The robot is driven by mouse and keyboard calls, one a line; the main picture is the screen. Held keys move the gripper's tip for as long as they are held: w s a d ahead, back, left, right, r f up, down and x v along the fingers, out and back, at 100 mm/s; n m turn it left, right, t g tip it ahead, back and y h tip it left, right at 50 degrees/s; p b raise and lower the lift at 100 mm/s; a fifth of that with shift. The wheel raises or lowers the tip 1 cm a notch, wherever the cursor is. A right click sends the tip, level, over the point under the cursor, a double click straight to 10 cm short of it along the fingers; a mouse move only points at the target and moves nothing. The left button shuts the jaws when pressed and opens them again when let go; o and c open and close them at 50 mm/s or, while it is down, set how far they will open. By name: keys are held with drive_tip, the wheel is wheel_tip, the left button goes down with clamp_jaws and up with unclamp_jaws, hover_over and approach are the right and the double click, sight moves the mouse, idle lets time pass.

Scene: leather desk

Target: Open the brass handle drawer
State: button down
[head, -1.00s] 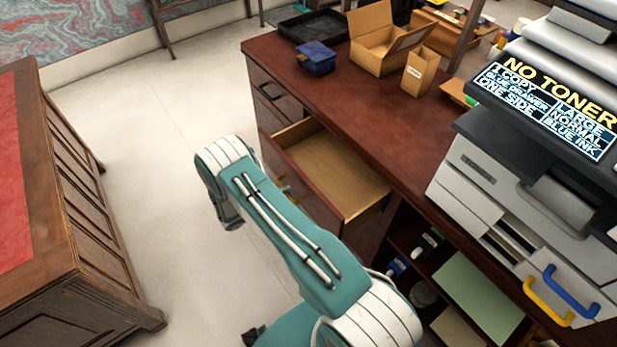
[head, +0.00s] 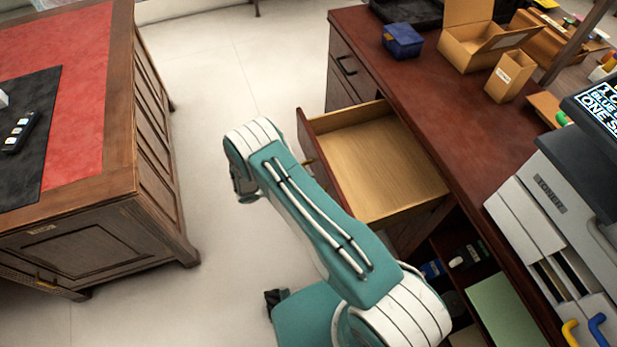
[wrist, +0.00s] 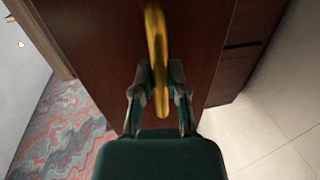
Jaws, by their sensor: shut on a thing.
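The brass handle drawer (head: 375,165) stands pulled out of the dark red-brown desk in the head view, its pale wooden inside bare and empty. In the wrist view its brass handle (wrist: 155,50) runs down the dark drawer front (wrist: 100,50). My gripper (wrist: 159,95) is shut on the brass handle, with one finger on each side of it. In the head view my teal and white arm hides most of the drawer front and the gripper itself; only a small bit of brass (head: 309,161) shows beside the arm.
Another desk with a red top (head: 75,95) stands at the left, with pale floor (head: 215,70) between. A blue box (head: 403,41), a cardboard box (head: 480,40) and a small carton (head: 510,75) stand on the drawer's desk.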

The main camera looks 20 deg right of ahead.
drive_tip(key=c, duration=0.6)
unclamp_jaws()
drive_tip(key=shift+s+f, duration=0.15)
drive_tip(key=shift+f, duration=0.15)
drive_tip(key=shift+c, duration=0.2)
drive_tip(key=shift+r, duration=0.1)
drive_tip(key=w+v, duration=0.1)
drive_tip(key=v, duration=1.1)
drive_tip(key=shift+s, duration=0.25)
